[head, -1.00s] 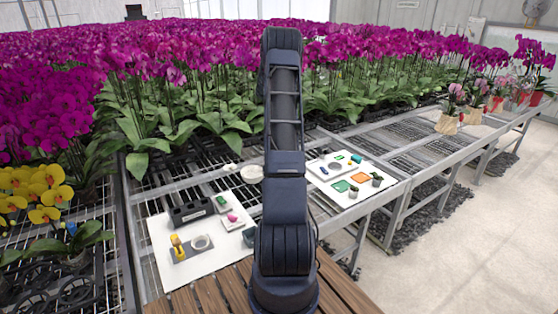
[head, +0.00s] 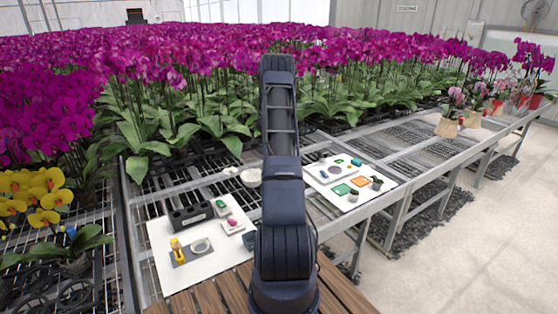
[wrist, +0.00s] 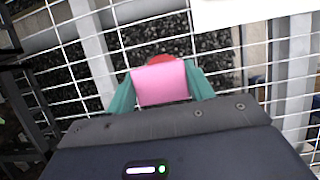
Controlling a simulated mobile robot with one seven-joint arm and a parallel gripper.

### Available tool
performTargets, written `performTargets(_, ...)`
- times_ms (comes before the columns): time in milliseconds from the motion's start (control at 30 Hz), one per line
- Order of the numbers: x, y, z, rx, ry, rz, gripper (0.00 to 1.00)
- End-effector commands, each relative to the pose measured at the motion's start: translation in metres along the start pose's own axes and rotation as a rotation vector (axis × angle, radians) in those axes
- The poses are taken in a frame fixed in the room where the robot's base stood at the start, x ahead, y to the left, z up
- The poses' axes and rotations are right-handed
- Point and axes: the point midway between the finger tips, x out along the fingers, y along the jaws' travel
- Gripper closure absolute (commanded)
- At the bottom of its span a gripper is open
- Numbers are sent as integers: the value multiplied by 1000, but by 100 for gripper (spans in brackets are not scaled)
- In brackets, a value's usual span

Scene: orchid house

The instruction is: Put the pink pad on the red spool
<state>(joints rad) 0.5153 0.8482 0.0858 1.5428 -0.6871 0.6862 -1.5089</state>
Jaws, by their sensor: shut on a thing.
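In the wrist view a pink pad (wrist: 161,84) sits between the two teal fingers of my gripper (wrist: 160,88), which are shut on it. A rounded red thing (wrist: 161,58) shows just beyond the pad's far edge, mostly hidden by the pad. I cannot tell if it is the red spool, nor whether it touches the pad. Below them is open wire mesh. In the head view my gripper and the pad are hidden behind my arm, and no red spool can be made out.
A white board (head: 165,235) at the left carries a dark box (head: 191,215), a yellow item (head: 177,247) and a magenta item (head: 232,223). Another board (head: 325,181) lies right of my arm. A white board edge (wrist: 250,12) shows in the wrist view. Orchids (head: 215,90) crowd behind.

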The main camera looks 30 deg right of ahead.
Motion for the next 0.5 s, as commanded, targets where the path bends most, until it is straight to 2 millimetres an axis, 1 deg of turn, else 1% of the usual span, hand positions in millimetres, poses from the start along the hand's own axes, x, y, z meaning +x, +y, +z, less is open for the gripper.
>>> performTargets(33,7,-1,-3,-1,1,-2,70)
performTargets(200,28,-1,-12,-1,1,-2,70)
performTargets(300,31,0,-13,1,0,-1,70)
performTargets(500,31,0,-13,0,0,-1,70)
